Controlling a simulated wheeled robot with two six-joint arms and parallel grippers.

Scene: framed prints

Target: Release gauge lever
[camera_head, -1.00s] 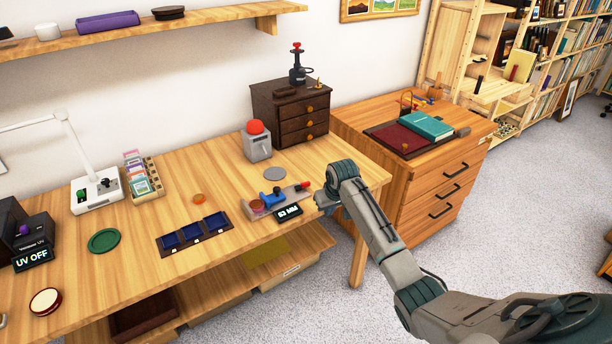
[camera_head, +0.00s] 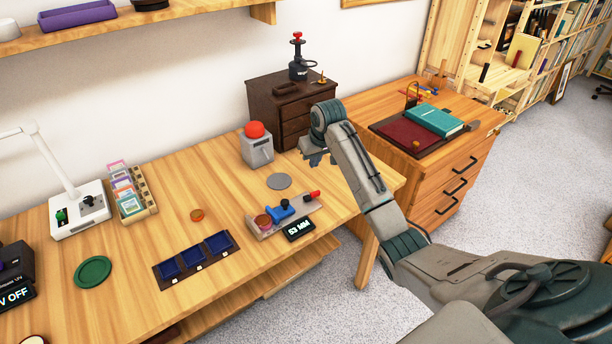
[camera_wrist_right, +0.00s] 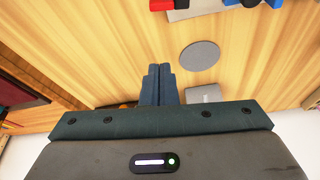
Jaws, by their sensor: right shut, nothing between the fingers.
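The gauge (camera_head: 283,214) sits on the table. It has a pale base, a blue body, a red lever tip (camera_head: 313,195) at its right end and a reddish-brown round piece (camera_head: 263,221) at its left. Its black display (camera_head: 299,229) appears to read 53 MM. Red and blue parts of the gauge (camera_wrist_right: 245,3) show at the top edge of the right wrist view. My right gripper (camera_head: 316,158) is behind the gauge, apart from it, near the dark chest. In the right wrist view its fingers (camera_wrist_right: 158,72) are together and empty. My left gripper is out of view.
A grey disc (camera_head: 279,181) lies behind the gauge. A grey box with a red dome (camera_head: 257,150) and a dark drawer chest (camera_head: 290,100) stand at the back. A tray with blue compartments (camera_head: 195,260) lies left of the gauge. Bare tabletop (camera_head: 226,172) lies between.

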